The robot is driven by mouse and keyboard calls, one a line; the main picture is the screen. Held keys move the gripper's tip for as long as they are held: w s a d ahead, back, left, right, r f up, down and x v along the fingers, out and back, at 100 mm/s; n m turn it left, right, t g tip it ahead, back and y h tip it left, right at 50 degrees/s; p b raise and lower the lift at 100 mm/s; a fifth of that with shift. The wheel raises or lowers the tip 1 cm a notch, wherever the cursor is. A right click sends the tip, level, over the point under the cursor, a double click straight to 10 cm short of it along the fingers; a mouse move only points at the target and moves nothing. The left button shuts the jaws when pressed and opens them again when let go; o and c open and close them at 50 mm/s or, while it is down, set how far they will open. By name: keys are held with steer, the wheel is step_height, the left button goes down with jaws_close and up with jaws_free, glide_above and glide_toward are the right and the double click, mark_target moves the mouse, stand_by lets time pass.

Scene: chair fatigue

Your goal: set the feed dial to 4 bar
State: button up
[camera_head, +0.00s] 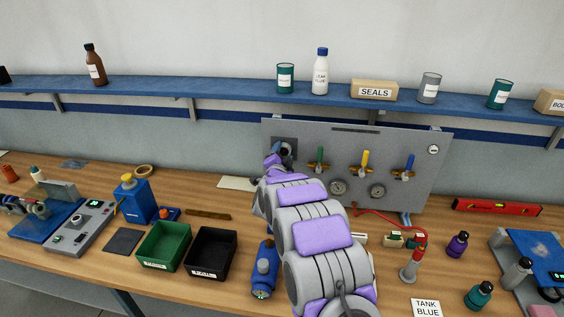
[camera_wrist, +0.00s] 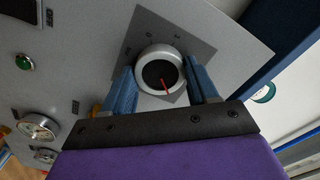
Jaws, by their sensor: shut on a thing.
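The feed dial (camera_wrist: 143,61) is a round silver knob with a dark face and a red pointer, on a dark square plate (camera_wrist: 185,40) of the grey panel. In the wrist view my gripper (camera_wrist: 163,80) has one blue finger on each side of the knob and is shut on it. The red pointer points toward the gripper's palm. Marks around the dial are too small to read. In the head view my gripper (camera_head: 277,155) is at the panel's upper left, and my arm hides most of the dial.
A blue shelf (camera_head: 220,97) with bottles and cans runs above. Green and black bins (camera_head: 163,246) stand on the bench left of my arm.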

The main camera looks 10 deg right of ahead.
steer(key=shift+r+m+b, duration=0.15)
steer(key=shift+m+b, duration=0.25)
steer(key=o, duration=1.1)
steer(key=shift+d, duration=0.1)
steer(key=shift+c, duration=0.2)
steer(key=shift+s+a+f, duration=0.25)
steer(key=shift+s+a, duration=0.05)
steer(key=shift+s, duration=0.3)
steer(key=v, duration=1.6)
steer(key=shift+r, duration=0.1)
